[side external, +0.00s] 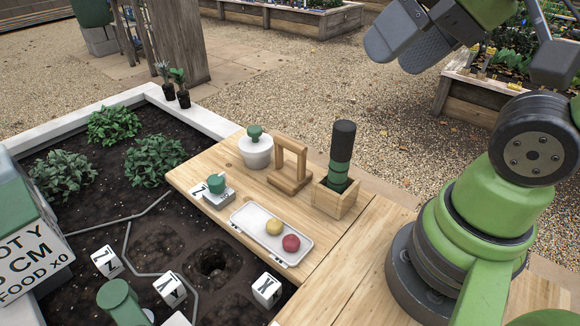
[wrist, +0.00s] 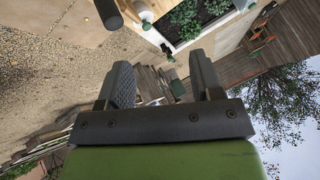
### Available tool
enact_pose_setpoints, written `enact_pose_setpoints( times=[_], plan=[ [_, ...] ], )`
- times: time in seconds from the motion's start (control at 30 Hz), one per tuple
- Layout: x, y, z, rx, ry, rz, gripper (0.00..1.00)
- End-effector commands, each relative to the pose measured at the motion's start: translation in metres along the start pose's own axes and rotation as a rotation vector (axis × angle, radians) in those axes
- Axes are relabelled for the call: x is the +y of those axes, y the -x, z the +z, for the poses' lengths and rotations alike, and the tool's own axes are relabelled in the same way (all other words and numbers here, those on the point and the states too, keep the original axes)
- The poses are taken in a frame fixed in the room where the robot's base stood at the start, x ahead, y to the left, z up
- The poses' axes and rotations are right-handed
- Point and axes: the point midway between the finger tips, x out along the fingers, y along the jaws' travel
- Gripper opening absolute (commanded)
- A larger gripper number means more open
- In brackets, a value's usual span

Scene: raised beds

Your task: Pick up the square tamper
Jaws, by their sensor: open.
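The square tamper (side external: 217,192) stands on the wooden table board in the side external view. My gripper (side external: 403,50) is high at the upper right, far from the tamper and well above the table. Its two dark fingers are apart with nothing between them. The wrist view also shows the open gripper (wrist: 160,62), facing outward over the garden. I cannot make out the square tamper in the wrist view.
Near the tamper are a white pot with a green knob (side external: 256,152), a wooden frame (side external: 290,167), a wooden box (side external: 335,196) holding a dark green-banded cylinder, and a white tray (side external: 250,228) with a yellow and a red ball. A soil bed (side external: 80,205) with lettered cubes lies left.

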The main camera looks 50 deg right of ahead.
Motion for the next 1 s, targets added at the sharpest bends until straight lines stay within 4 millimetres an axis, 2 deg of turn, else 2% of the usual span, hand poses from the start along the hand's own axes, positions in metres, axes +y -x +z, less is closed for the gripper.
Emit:
enact_pose_setpoints(
  times=[0.03,0.07,0.1,0.33,0.47,0.57,0.67,0.87,1.0],
  plan=[
    [0.0,0.0,0.0,0.0,0.0,0.0,0.6],
    [0.0,0.0,0.0,0.0,0.0,0.0,0.53],
    [0.0,0.0,0.0,0.0,0.0,0.0,0.51],
    [0.0,0.0,0.0,-0.001,-0.004,0.001,0.51],
    [-0.001,-0.004,-0.009,-0.025,-0.118,0.019,0.51],
    [-0.003,-0.014,-0.026,-0.069,-0.355,0.061,0.51],
    [-0.003,-0.031,-0.049,-0.113,-0.689,0.131,0.51],
    [0.01,-0.083,-0.089,-0.145,-1.401,0.329,0.51],
    [0.028,-0.129,-0.107,-0.108,-1.89,0.504,0.51]
  ],
)
